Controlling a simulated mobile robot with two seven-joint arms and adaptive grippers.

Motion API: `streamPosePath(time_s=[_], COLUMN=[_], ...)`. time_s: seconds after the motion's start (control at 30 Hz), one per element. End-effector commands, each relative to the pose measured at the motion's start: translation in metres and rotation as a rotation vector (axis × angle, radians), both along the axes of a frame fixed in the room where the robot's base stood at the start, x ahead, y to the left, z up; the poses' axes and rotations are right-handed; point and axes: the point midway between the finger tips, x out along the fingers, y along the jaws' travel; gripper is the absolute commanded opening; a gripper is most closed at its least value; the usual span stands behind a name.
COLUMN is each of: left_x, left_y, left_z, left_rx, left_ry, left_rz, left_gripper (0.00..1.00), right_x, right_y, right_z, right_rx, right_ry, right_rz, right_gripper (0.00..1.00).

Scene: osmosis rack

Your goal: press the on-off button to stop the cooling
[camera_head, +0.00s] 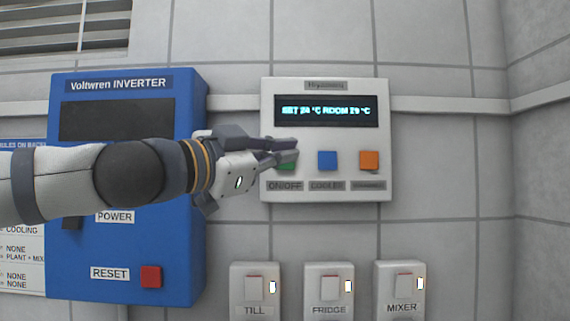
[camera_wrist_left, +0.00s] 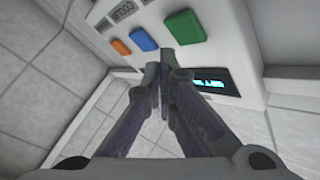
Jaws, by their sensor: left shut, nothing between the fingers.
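The white cooling control panel (camera_head: 325,190) is on the tiled wall, with a lit display (camera_head: 326,111) reading "SET 24 °C ROOM 29 °C". Below the display are a green ON/OFF button (camera_head: 287,165), a blue COOLER button (camera_head: 327,160) and an orange button (camera_head: 369,160). My left gripper (camera_head: 294,149) is shut and empty, its fingertips in front of the green button and partly covering it. In the left wrist view the fingertips (camera_wrist_left: 166,55) show beside the green button (camera_wrist_left: 186,26), near the blue button (camera_wrist_left: 144,39). I cannot tell whether they touch. My right gripper is not in view.
A blue Voltwren inverter (camera_head: 185,270) with a red RESET button (camera_head: 151,277) is left of the panel, behind my left arm. Switches labelled TILL (camera_head: 254,290), FRIDGE (camera_head: 329,290) and MIXER (camera_head: 400,290) are below the panel. The wall to the right is bare.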

Motion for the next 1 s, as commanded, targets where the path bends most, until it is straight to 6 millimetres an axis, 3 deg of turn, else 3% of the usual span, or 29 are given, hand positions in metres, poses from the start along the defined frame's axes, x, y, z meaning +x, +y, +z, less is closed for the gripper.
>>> streamPosePath(time_s=[0.23, 1.0], left_x=[0.0104, 0.0104], left_y=[0.0000, 0.0004], left_z=[0.0012, 0.0010], left_rx=[0.002, 0.001], left_ry=[-0.003, -0.001], left_rz=[0.000, 0.000], left_gripper=[0.00, 0.00], right_x=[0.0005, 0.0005], right_y=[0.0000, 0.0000], right_z=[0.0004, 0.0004], right_rx=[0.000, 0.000], right_ry=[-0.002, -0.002], right_rz=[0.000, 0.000], right_gripper=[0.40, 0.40])
